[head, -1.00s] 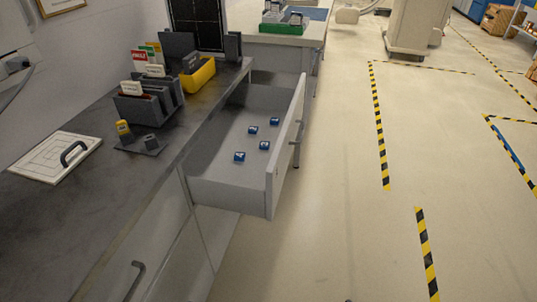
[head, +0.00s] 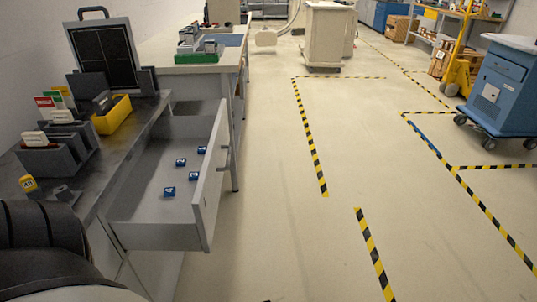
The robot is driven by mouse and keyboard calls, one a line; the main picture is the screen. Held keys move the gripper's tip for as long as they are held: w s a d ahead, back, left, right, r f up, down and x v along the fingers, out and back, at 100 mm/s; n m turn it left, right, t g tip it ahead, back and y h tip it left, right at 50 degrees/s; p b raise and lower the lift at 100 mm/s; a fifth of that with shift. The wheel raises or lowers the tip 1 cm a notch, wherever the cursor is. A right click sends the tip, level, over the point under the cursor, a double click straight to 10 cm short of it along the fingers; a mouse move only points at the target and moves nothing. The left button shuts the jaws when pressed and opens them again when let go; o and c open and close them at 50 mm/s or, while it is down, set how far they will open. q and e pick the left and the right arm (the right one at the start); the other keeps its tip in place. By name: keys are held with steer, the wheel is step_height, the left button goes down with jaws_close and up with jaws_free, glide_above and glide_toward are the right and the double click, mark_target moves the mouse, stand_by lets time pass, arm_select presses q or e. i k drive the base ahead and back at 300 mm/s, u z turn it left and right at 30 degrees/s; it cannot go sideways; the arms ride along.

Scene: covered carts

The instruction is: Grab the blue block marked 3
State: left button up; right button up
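The marks are too small to read, so I cannot tell which block is the 3. A dark part of my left arm fills the lower left corner of the head view. Neither gripper is in view.
The dark counter (head: 95,160) beside the drawer holds a yellow bin (head: 112,115), a grey card rack (head: 50,155) and a dark framed panel (head: 103,52). The floor (head: 265,215) right of the drawer is clear, with striped tape. A blue cart (head: 500,85) stands far right.

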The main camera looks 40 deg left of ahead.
mark_target(193, 176)
steer(key=z, duration=0.15)
steer(key=i, duration=1.65)
steer(key=u, duration=1.9)
